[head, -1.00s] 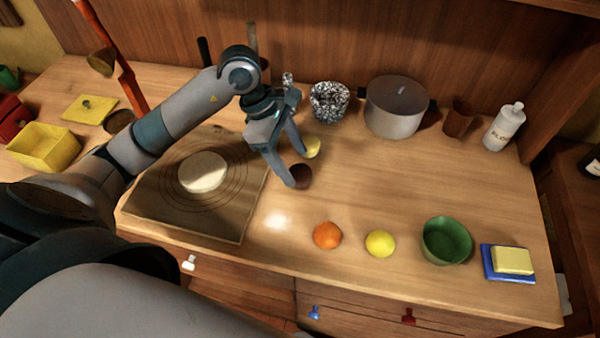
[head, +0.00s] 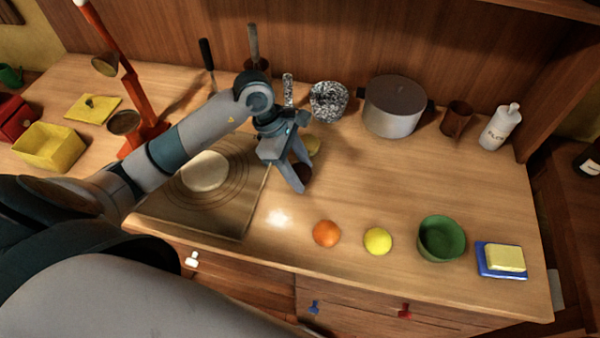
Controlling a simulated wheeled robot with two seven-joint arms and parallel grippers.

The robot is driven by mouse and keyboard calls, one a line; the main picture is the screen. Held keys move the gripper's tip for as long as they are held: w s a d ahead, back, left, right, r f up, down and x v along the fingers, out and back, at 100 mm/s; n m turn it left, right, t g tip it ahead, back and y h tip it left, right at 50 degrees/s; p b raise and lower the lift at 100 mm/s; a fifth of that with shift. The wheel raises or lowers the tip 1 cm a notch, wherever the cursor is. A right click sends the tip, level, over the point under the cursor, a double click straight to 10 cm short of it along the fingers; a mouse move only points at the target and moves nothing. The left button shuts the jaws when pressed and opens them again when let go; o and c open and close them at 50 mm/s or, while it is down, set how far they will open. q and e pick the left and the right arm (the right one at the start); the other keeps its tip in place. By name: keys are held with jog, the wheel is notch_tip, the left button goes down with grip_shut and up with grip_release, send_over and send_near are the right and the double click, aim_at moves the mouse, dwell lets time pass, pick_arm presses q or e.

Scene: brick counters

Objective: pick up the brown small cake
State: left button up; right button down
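The brown small cake (head: 304,171) sits on the counter right of the dark board, partly hidden behind my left gripper's near finger. A yellow small cake (head: 314,145) is just behind it, also partly covered by the gripper. My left gripper (head: 302,176) points down at the brown cake, its fingers apart with the cake showing between them. Contact with the cake cannot be made out. My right gripper is not in view.
A board (head: 215,217) with pale round dough (head: 204,171) lies at left. A pot (head: 394,107) and a speckled container (head: 328,101) are behind. The counter's middle right is clear.

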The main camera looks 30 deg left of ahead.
aim_at(307, 171)
pick_arm(q)
jog(key=c, duration=0.5)
jog(key=shift+r, duration=0.1)
jog(key=shift+c, duration=0.2)
